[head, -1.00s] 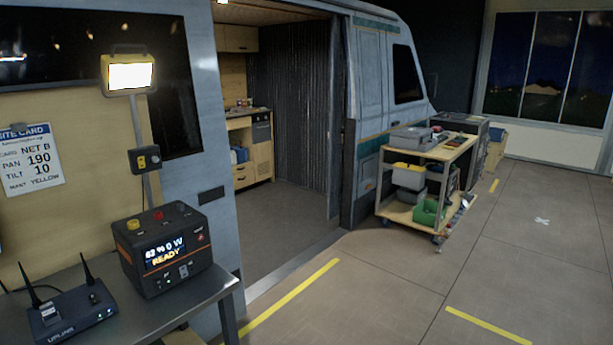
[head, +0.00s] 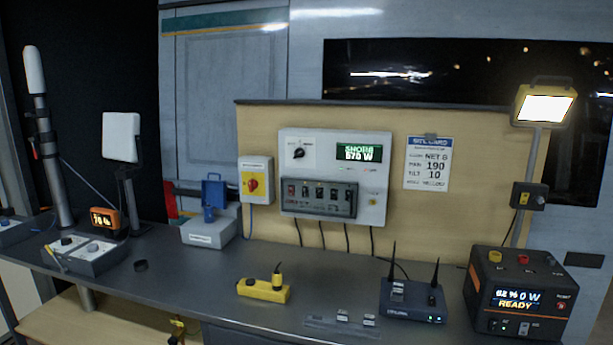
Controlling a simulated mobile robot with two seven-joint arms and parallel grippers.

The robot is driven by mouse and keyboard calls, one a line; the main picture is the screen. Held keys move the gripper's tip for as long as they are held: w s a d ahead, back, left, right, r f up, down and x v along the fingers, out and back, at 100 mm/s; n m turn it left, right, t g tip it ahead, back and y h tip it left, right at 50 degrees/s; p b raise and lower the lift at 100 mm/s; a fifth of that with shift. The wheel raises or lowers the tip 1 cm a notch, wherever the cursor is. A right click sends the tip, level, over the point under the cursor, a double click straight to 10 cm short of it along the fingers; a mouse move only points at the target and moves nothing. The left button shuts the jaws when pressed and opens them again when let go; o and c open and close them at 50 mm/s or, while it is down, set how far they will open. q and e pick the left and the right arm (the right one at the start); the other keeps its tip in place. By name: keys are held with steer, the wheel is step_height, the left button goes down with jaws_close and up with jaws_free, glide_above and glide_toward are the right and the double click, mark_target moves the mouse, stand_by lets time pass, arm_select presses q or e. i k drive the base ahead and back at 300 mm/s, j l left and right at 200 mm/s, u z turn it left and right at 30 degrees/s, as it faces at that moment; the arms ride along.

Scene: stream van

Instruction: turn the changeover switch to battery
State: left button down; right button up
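A white panel (head: 370,208) is on the wooden board behind the bench in the head view. It carries a black rotary knob (head: 298,153), which looks like the changeover switch. Small labels beside the knob are too small to read, and its exact setting cannot be told. The green display (head: 358,153) on the panel reads SHORE 570 W. A black power station (head: 520,298) at the bench's right end shows 62 %, 0 W and READY. Neither of my grippers is in view.
A red-and-yellow switch box (head: 255,181) is left of the panel. The bench (head: 210,278) holds a yellow socket block (head: 264,290), a router (head: 411,301) and a control box (head: 85,254). A lit work lamp (head: 545,107) stands on the right.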

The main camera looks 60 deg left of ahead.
mark_target(300, 152)
steer(key=u, duration=1.75)
steer(key=i+j, duration=0.2)
steer(key=j, duration=0.2)
steer(key=i+j+u, duration=0.1)
steer(key=i+j, duration=0.15)
steer(key=j, duration=0.2)
steer(key=i+j, duration=0.25)
steer(key=j, duration=0.15)
steer(key=i+j, duration=0.25)
steer(key=j, duration=0.15)
steer(key=k+u, duration=0.05)
